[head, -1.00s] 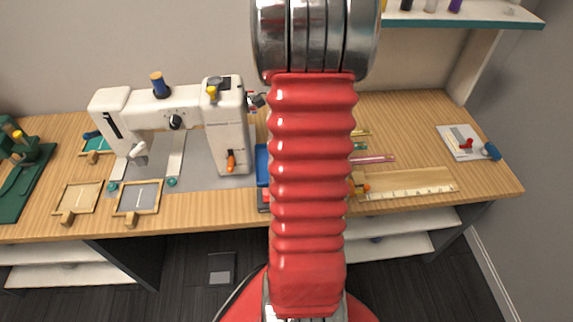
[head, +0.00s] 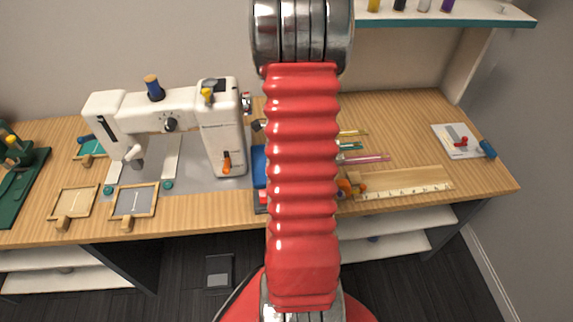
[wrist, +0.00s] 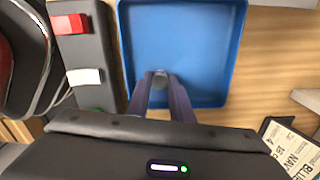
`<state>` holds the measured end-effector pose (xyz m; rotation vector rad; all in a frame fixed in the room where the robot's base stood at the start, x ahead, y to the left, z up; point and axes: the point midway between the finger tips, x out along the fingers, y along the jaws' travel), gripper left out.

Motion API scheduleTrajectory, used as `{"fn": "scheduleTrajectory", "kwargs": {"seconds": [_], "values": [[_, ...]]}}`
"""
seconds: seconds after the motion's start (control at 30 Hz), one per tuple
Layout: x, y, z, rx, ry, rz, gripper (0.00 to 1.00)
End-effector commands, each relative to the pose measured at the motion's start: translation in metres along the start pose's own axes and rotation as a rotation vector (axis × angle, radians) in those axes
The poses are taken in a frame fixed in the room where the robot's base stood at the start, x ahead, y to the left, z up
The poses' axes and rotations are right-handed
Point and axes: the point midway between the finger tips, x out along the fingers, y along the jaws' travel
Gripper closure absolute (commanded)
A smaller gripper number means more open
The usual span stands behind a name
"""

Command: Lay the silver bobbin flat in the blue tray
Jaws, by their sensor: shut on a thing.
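The blue tray (wrist: 200,45) lies open below my gripper in the wrist view, and its floor looks bare. My gripper (wrist: 161,82) is over the tray's near part, its two dark fingers close together. A small grey round end, the silver bobbin (wrist: 161,75), shows between the fingertips. The fingers hide most of it, so its tilt and any contact with the tray floor cannot be told. In the head view only the left part of the blue tray (head: 259,166) shows; my red arm hides the rest, the gripper and the bobbin.
A dark strip with a red block (wrist: 69,24) and a white block (wrist: 84,76) runs along the tray's left side. A white sewing machine (head: 222,135) stands left of the tray. A wooden ruler (head: 410,184) lies to the right. A shelf (head: 450,20) hangs at upper right.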

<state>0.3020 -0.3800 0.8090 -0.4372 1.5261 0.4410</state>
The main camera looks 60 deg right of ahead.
Motion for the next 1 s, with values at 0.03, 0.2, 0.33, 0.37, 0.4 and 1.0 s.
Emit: {"fn": "scheduleTrajectory", "kwargs": {"seconds": [0.03,0.2,0.33,0.37,0.4,1.0], "values": [[0.002,0.0,0.0001,0.0,0.0,0.0,1.0],[0.0019,-0.0001,0.0003,-0.001,0.0,-0.001,1.0],[0.003,0.0,0.0003,-0.001,0.0,0.0,1.0],[0.0037,0.0001,0.0003,-0.001,0.0,0.0,1.0],[0.0041,0.0,0.0004,-0.001,0.0,0.0,0.79],[0.0009,-0.0002,0.0004,-0.001,0.0,-0.001,0.61]]}}
